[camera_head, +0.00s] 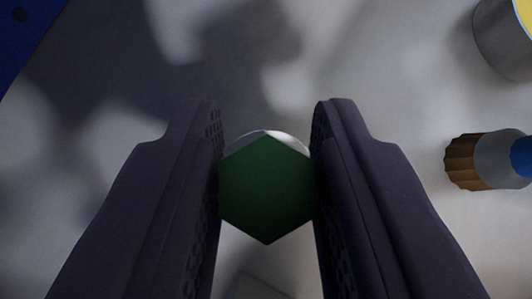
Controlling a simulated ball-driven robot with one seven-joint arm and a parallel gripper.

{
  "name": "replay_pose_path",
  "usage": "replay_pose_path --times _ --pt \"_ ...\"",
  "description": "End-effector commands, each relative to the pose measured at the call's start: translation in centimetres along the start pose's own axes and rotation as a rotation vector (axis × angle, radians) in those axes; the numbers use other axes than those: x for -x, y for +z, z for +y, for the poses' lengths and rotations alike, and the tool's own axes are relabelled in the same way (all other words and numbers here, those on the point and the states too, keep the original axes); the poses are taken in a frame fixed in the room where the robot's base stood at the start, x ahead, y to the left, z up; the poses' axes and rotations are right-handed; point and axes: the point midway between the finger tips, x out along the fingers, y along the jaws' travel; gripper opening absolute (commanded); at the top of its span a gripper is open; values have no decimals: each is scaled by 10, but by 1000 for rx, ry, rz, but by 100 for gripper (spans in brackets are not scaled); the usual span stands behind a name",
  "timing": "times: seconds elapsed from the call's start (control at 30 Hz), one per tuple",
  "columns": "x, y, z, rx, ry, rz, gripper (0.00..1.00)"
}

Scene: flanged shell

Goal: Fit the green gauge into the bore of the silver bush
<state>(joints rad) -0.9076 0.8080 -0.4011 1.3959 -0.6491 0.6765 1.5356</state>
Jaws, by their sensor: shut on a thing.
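My gripper (266,170) shows in the camera_head view with its two dark fingers coming up from the bottom. It is shut on the green gauge (267,190), whose hexagonal dark green end faces the camera between the fingers. Behind the gauge's upper edge a thin pale, silvery curved rim (272,134) shows. It could be the silver bush, but most of it is hidden by the gauge. I cannot tell whether the gauge touches it or sits in a bore.
At the right lies a part with a ribbed brown end (464,162), a grey band and a blue end (522,157). A grey cylinder with a yellow top (503,40) stands at the upper right. A blue surface (22,35) fills the upper left corner.

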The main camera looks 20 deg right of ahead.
Motion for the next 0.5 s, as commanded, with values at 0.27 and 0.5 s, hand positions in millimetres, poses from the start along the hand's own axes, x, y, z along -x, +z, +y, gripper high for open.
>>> replay_pose_path --times 0.27,0.5 --pt "-2 2 0 0 -1 1 61" --pt "-2 2 0 0 0 0 61"
